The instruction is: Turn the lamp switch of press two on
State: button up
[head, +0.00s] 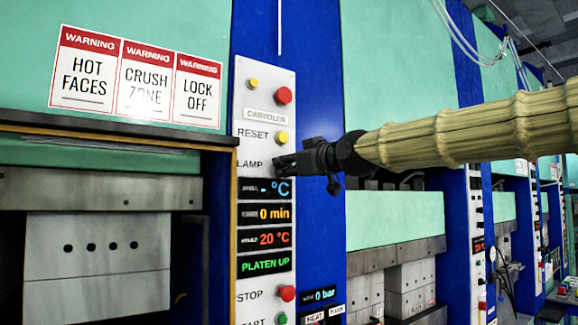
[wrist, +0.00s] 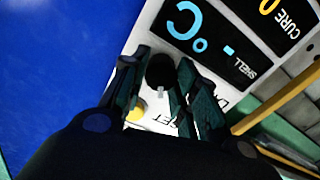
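The control panel (head: 265,92) of the near press is a pale upright strip with a LAMP label (head: 249,163). My gripper (head: 283,165) is at the panel, just right of that label, and hides the lamp switch in the head view. In the wrist view a round black knob (wrist: 160,70), apparently the lamp switch, sits between the fingers of my gripper (wrist: 160,84). The fingers stand apart on either side of it. I cannot tell whether they touch it, or which way the switch is turned. No press number is readable.
A yellow reset button (head: 281,137) and red button (head: 283,96) are above my gripper. Displays (head: 265,213) and a red stop button (head: 287,293) are below. Warning signs (head: 137,80) are on the left. More presses (head: 500,200) stand to the right, behind my arm.

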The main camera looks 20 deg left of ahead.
jog(key=c, duration=0.3)
jog(key=shift+m, duration=0.4)
jog(key=m+b, duration=0.2)
jog(key=m, duration=0.3)
jog(key=shift+d+m, duration=0.1)
jog(key=shift+m, duration=0.2)
jog(key=m+b, duration=0.1)
jog(key=m, duration=0.4)
jog(key=shift+w, duration=0.1)
jog(key=shift+r+m, duration=0.1)
jog(key=shift+m, duration=0.3)
jog(key=o, duration=1)
jog(key=shift+d, duration=0.1)
